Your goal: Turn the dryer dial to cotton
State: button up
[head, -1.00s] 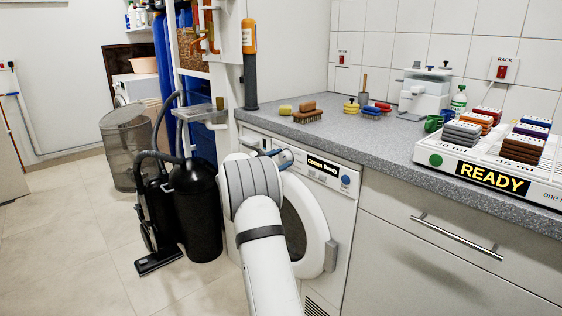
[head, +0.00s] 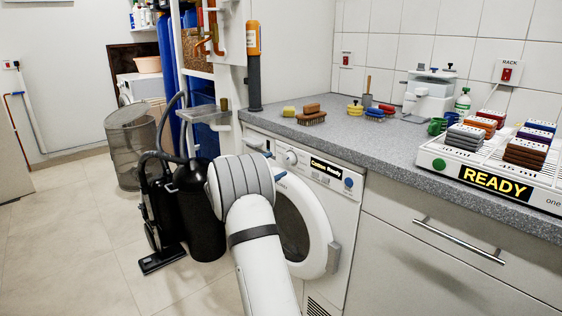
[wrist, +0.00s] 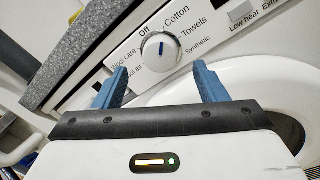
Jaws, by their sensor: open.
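The dryer dial (wrist: 159,48) is a round white knob with a blue mark that points roughly up, towards the Cotton label, in the wrist view. Labels around it include Off, Cotton, Towels, Synthetic and Wool care. In the head view the dial (head: 291,158) shows uncovered on the dryer's panel. The dryer display (head: 326,169) reads "Cotton Ready". My gripper (wrist: 160,68) is open, with its two blue fingers apart and empty. The dial shows beyond and between the fingertips, clear of them. In the head view my arm hides most of the gripper.
The dryer's round door (head: 325,250) is below the panel. The grey worktop (head: 385,140) above carries brushes and a rack unit (head: 487,182) reading "READY". A black vacuum cleaner (head: 158,215) stands at left. The floor at far left is clear.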

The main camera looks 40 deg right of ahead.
jog(key=shift+s+a, duration=0.2)
jog(key=shift+a, duration=1.2)
